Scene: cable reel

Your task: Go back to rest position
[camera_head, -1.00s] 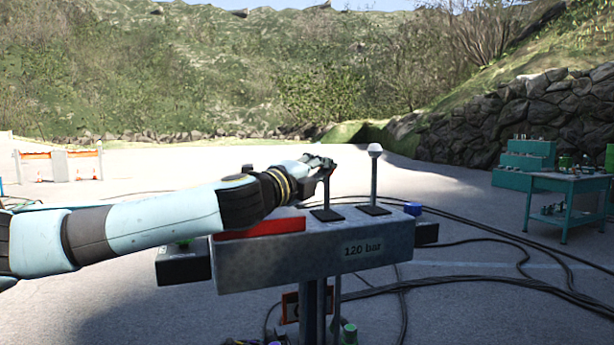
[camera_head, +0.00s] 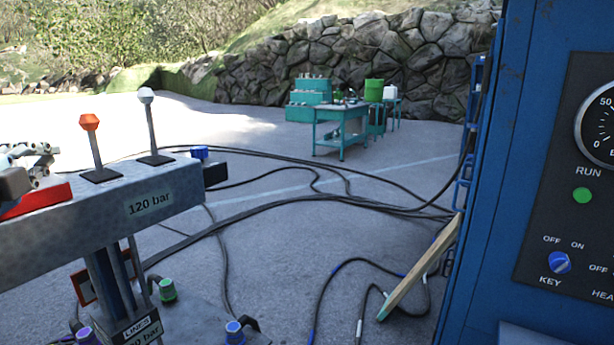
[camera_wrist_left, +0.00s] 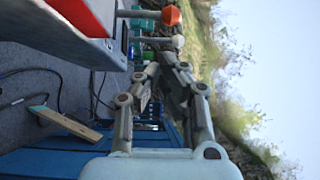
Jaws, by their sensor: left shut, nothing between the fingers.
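My left gripper (camera_head: 46,158) is at the left edge of the head view, above the red block on the grey lever console (camera_head: 190,190). It is shut and empty, and apart from the orange-knobbed lever (camera_head: 94,145) to its right. In the left wrist view the gripper's fingers (camera_wrist_left: 165,75) close together, with the orange knob (camera_wrist_left: 172,15) off to one side. A white-knobbed lever (camera_head: 151,125) stands on the console to the right of the orange one. My right gripper is not in view.
A blue cabinet (camera_head: 510,200) with a gauge and knobs stands close at right. A wooden plank (camera_head: 425,265) leans against it. Cables (camera_head: 330,205) lie across the ground. A teal table (camera_head: 342,127) stands farther back before a stone wall.

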